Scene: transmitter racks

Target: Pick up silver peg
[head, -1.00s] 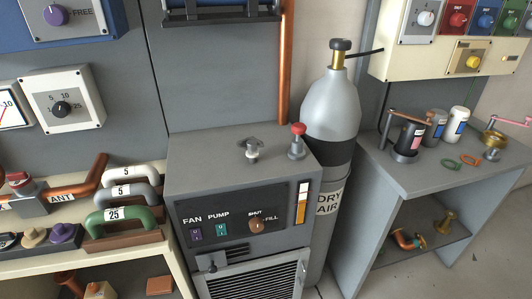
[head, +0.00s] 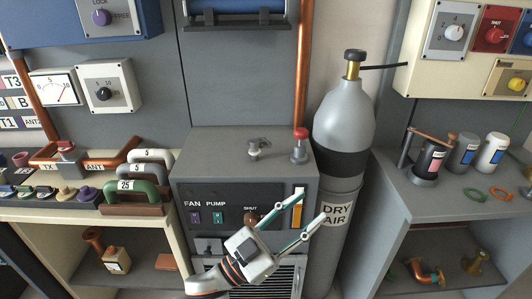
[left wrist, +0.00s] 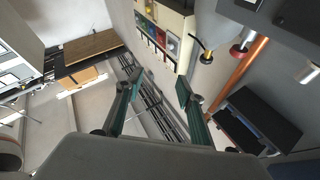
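A small silver fitting with a grey top (head: 257,149) stands upright on the grey cabinet (head: 205,150); it is the likeliest silver peg, but I cannot tell for sure. A silver piece (left wrist: 307,72) at the right of the left wrist view may be the same one. My left gripper (head: 312,206) is in front of the cabinet, below and to the right of the fitting and apart from it. Its two green-and-grey fingers are spread with nothing between them, as the left wrist view (left wrist: 158,82) also shows. My right gripper is not in view.
A red-capped valve (head: 300,146) stands to the right of the fitting, near the copper pipe (head: 303,60). The grey gas cylinder (head: 343,120) is right of the cabinet. Handles (head: 150,190) and small knobs crowd the left shelf. Canisters (head: 465,153) stand on the right bench.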

